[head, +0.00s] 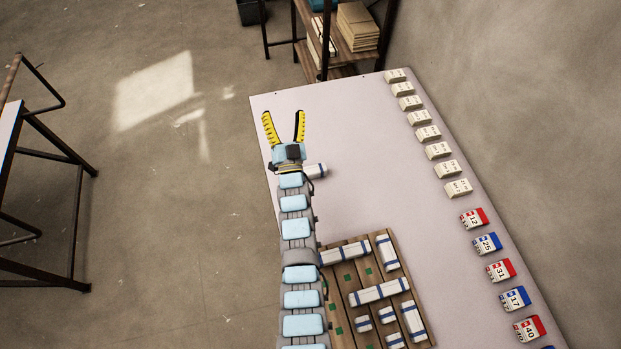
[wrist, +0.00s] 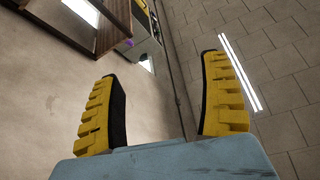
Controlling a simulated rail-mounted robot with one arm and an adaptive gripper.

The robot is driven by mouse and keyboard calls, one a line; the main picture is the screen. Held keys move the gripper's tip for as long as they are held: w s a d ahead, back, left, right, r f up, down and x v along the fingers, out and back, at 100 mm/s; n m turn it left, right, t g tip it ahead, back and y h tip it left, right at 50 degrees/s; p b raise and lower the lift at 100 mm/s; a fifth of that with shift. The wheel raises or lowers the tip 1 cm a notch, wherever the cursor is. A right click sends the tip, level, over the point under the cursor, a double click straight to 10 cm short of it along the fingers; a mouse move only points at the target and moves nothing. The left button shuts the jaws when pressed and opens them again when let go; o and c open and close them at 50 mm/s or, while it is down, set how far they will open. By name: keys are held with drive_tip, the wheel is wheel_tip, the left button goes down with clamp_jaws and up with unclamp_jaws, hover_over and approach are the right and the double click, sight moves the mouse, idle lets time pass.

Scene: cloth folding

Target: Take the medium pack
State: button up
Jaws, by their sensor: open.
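White packs with blue bands, in several lengths, lie on a slatted wooden board in the head view. A mid-length pack (head: 345,252) lies at the board's far left, partly by my arm. Others of similar length stand at the far right (head: 387,252) and near right (head: 413,321). A longer pack (head: 379,291) lies across the middle, with short ones (head: 387,314) below it. One more pack (head: 315,170) lies off the board beside my wrist, partly hidden. My gripper (head: 283,114) is open and empty over the table's far left; its yellow fingers (wrist: 160,70) show no pack between them.
The slatted board (head: 341,312) has green squares and sits on the pale table (head: 370,150). Cream boxes (head: 438,151) and red and blue numbered boxes (head: 487,243) line the right edge. A shelf (head: 335,50) stands beyond. The table's middle is clear.

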drive_tip(key=w+a+f+m+g+h+b, duration=0.1)
drive_tip(key=w+a+f+m+g+b, duration=0.2)
drive_tip(key=w+f+g+b, duration=0.8)
drive_tip(key=m+g+h+b, duration=0.7)
drive_tip(key=m+g+b, duration=0.35)
drive_tip(key=b, duration=0.95)
approach(311, 170)
drive_tip(key=shift+n, duration=0.25)
drive_tip(key=b+x, duration=0.2)
drive_tip(key=x, duration=0.1)
drive_tip(key=b+x, duration=0.2)
drive_tip(key=shift+s+f, duration=0.15)
drive_tip(key=shift+s, duration=0.1)
drive_tip(key=shift+w+d+f+b, duration=0.25)
drive_tip(key=shift+f+b, duration=0.1)
drive_tip(key=shift+f, duration=0.2)
drive_tip(key=shift+b+x, duration=1.1)
drive_tip(key=shift+b, duration=0.05)
drive_tip(key=shift+b+x, duration=1)
drive_tip(key=shift+x, duration=0.05)
